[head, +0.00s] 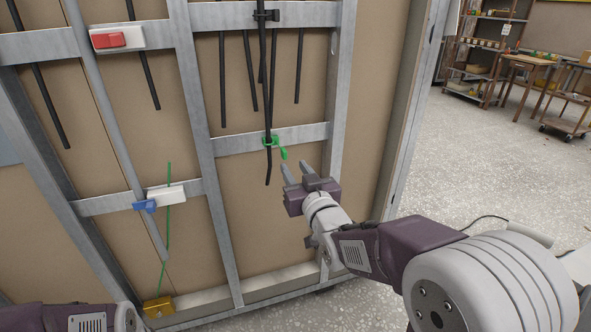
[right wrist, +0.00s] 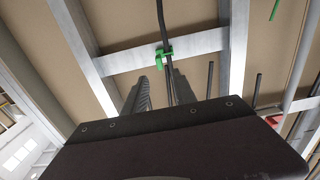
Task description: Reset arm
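My right gripper (head: 298,168) is in front of the wall frame, a little below and right of a green clip (head: 270,141). Its two fingers are apart, with nothing seen between them. The clip sits around a dark cable (head: 268,165) at a horizontal metal bar, with a green tab hanging to its right. In the right wrist view the fingers (right wrist: 153,92) point up toward the green clip (right wrist: 164,57), with a gap between them. Contact with the clip cannot be made out. Only part of my left arm shows at the lower left; its gripper is out of frame.
Metal studs (head: 200,120) frame tan panels with several black cables. A red-and-white box (head: 117,38), a blue-and-white box (head: 165,195) and a yellow box (head: 158,307) are fixed to the frame. Open speckled floor (head: 480,150) lies right, with shelves and carts behind.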

